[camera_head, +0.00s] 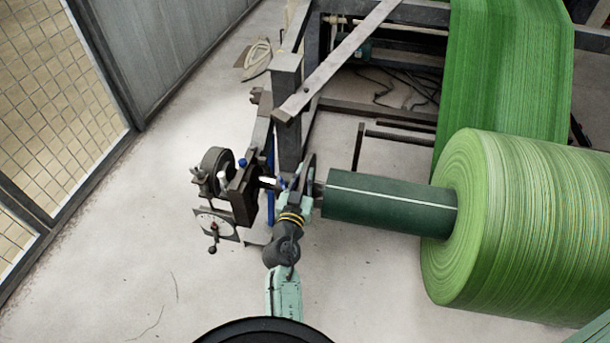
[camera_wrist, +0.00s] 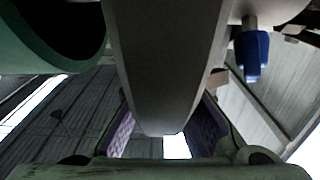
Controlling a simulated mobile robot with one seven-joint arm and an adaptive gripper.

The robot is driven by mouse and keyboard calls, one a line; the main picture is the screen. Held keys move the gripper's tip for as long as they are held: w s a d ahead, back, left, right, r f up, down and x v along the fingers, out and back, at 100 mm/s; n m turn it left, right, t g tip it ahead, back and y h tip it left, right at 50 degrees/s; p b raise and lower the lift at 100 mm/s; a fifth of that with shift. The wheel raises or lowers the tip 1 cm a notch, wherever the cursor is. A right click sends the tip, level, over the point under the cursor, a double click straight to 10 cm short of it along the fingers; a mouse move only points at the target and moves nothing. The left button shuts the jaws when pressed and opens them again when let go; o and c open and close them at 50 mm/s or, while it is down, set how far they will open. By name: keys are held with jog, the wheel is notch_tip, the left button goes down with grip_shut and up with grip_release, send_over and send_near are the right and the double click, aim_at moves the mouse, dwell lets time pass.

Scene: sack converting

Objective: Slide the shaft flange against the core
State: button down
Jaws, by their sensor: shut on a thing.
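The shaft flange (camera_head: 308,172) is a dark grey disc, seen nearly edge-on, on the shaft left of the core. The core (camera_head: 390,203) is a dark green tube with a white line, running into the green roll. A short length of shaft (camera_head: 318,194) shows between flange and core. My gripper (camera_head: 299,196) is at the flange's lower side. In the wrist view the flange (camera_wrist: 165,60) is a broad grey piece between my purple finger pads (camera_wrist: 160,135), which are shut on it. The core's open, dark end (camera_wrist: 75,35) is at upper left; contact with the flange cannot be told.
The large green roll (camera_head: 520,225) fills the right. The shaft's support with a brake or clutch unit (camera_head: 240,192) stands left of the flange. A blue knob (camera_wrist: 250,53) hangs right of the flange in the wrist view. Frame bars (camera_head: 335,65) rise behind; floor at left is clear.

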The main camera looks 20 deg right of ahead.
jog(key=shift+s+d, duration=0.4)
jog(key=shift+d, duration=0.2)
jog(key=shift+s+d, duration=0.4)
jog(key=shift+d, duration=0.2)
jog(key=c, duration=1.6)
grip_release()
jog(key=shift+w, duration=0.1)
jog(key=shift+c, duration=0.2)
jog(key=shift+a, duration=0.1)
